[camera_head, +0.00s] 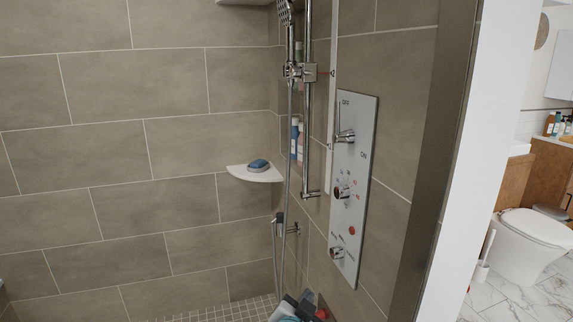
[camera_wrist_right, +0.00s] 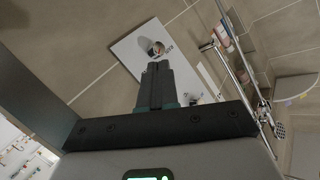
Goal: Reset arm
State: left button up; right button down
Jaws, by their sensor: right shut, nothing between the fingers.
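My right gripper (camera_wrist_right: 158,68) shows in the wrist view as two dark fingers, pressed together with nothing between them. They have teal at their base. Behind the fingertips is the white shower control panel (camera_wrist_right: 128,44), with a chrome knob (camera_wrist_right: 156,49) just past the tips. I cannot tell whether the tips touch it. In the head view the panel (camera_head: 358,112) hangs on the tiled wall. It has an upper lever (camera_head: 344,136), a middle knob (camera_head: 341,192) and a lower knob (camera_head: 337,252). Part of my right gripper (camera_head: 297,308) seems to show at the bottom edge. My left gripper is not in view.
A shower rail (camera_head: 307,120) with hand shower (camera_head: 286,12) and hose stands left of the panel. A corner shelf (camera_head: 252,174) holds a blue item (camera_head: 258,165). A white-edged wall end (camera_head: 480,150) stands right, with a toilet (camera_head: 530,245) beyond.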

jog(key=s+d+f+n+g+y, duration=0.2)
jog(key=s+f, duration=0.1)
jog(key=f, duration=0.4)
jog(key=s+d+f+n+g+y+p, duration=0.1)
jog(key=s+d+f, duration=0.1)
jog(key=f, duration=0.4)
jog(key=s+d+f+n+g+y, duration=0.2)
jog(key=s+f, duration=0.1)
jog(key=f, duration=0.4)
jog(key=s+d+f+n+g+y, duration=0.1)
jog(key=s+f+g, duration=0.3)
jog(key=s, duration=0.8)
jog(key=s+f+n+g+y+p, duration=0.1)
jog(key=s+f+g, duration=0.4)
jog(key=s, duration=0.7)
jog(key=shift+s+d+f+y, duration=0.35)
jog(key=shift+d+y, duration=0.05)
jog(key=shift+y, duration=0.4)
jog(key=shift+w, duration=0.1)
